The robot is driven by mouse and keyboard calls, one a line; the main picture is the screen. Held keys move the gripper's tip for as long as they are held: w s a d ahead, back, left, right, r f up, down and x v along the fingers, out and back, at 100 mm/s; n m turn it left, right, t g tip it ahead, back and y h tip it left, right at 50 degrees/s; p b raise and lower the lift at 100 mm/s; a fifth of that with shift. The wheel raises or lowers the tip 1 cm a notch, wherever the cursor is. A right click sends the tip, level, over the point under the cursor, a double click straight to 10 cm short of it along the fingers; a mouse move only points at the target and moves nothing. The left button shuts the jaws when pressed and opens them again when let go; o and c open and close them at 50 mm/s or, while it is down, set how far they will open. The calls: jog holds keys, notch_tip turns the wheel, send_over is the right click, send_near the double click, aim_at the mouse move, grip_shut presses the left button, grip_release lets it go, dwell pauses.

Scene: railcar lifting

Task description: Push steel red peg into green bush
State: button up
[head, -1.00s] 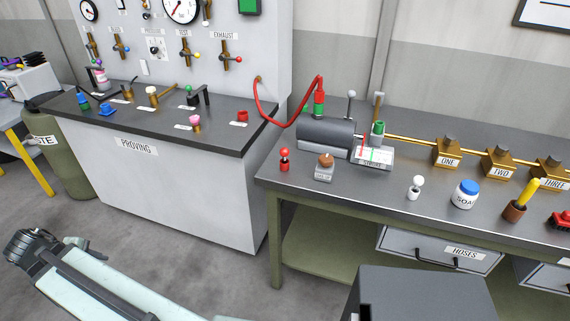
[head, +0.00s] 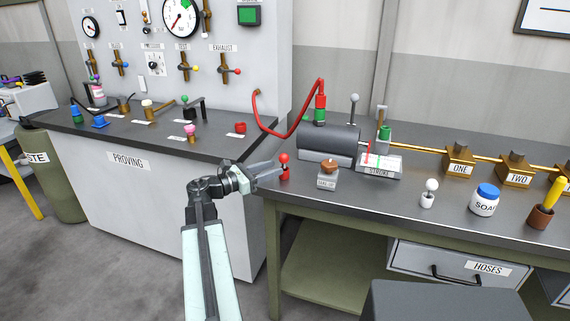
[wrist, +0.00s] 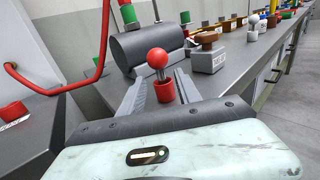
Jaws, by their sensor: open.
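The steel red peg (head: 284,158) has a red ball on a short steel stem and stands upright in a red base (head: 284,173) near the left end of the bench. In the wrist view the red ball (wrist: 157,58) and red base (wrist: 165,91) show between the fingers. My gripper (head: 277,169) is open at the peg, a finger on each side; contact cannot be told. One green bush (head: 385,132) stands behind the STROKE block. Another green piece (head: 319,115) sits under the red hose end on the grey cylinder. Which one the task names is not clear.
The grey cylinder (head: 328,140) and a grey block with a brown knob (head: 327,178) stand right of the peg. The STROKE block (head: 379,168), a white-ball peg (head: 429,190) and a soap jar (head: 485,202) are farther right. The red hose (head: 268,129) loops behind.

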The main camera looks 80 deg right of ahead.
aim_at(284, 165)
jog(key=x, duration=0.5)
jog(key=shift+s+f, duration=0.1)
jog(key=shift+s, duration=0.1)
grip_shut()
